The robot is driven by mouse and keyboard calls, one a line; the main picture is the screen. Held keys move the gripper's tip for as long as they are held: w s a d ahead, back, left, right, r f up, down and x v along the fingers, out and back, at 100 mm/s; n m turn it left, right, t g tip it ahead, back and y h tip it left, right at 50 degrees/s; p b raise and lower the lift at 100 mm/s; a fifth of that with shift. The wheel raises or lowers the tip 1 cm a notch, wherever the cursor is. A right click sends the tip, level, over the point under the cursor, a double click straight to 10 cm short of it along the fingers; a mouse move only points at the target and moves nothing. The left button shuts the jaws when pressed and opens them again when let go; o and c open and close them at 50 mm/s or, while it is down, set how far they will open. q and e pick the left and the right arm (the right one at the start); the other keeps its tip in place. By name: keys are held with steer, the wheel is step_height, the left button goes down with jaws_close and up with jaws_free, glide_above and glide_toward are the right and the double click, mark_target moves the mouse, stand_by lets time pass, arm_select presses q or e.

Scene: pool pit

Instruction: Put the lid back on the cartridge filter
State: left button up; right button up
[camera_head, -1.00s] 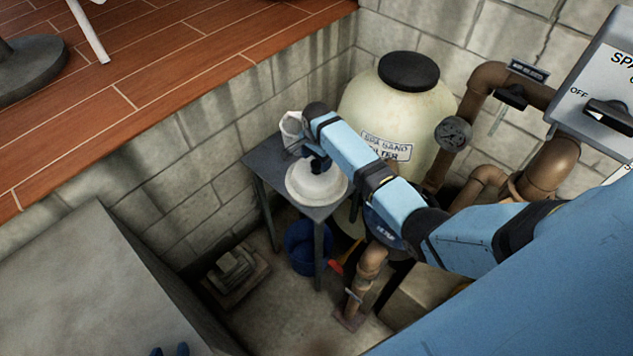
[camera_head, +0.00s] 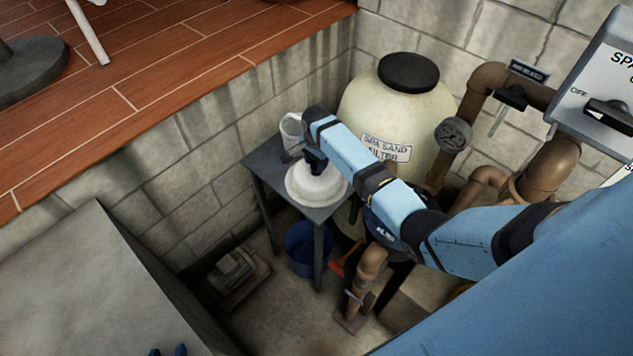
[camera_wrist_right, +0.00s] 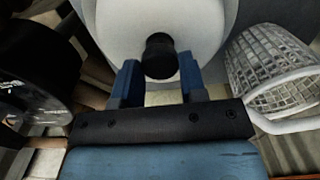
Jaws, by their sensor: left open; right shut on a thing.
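The lid (camera_head: 318,188) is a round white dome with a black knob; it is at the small grey table, and I cannot tell whether it rests on it or is just above. It also fills the top of the right wrist view (camera_wrist_right: 115,30). My right gripper (camera_head: 315,167) reaches down over it, its blue fingers on either side of the black knob (camera_wrist_right: 159,56), shut on it. The cartridge filter appears to be the dark round body (camera_head: 384,226) under my right arm, mostly hidden. Of my left gripper (camera_head: 168,351), only the open blue fingertips show at the bottom edge.
A white basket (camera_head: 291,128) stands on the table (camera_head: 262,160) beside the lid. A blue bucket (camera_head: 303,246) is below. The large sand filter (camera_head: 400,115) and brown pipes (camera_head: 545,170) crowd the right. A grey block (camera_head: 80,280) fills the lower left.

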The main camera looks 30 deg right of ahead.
steer(key=shift+r, duration=0.1)
steer(key=shift+r+p, duration=0.65)
steer(key=shift+r, duration=1.8)
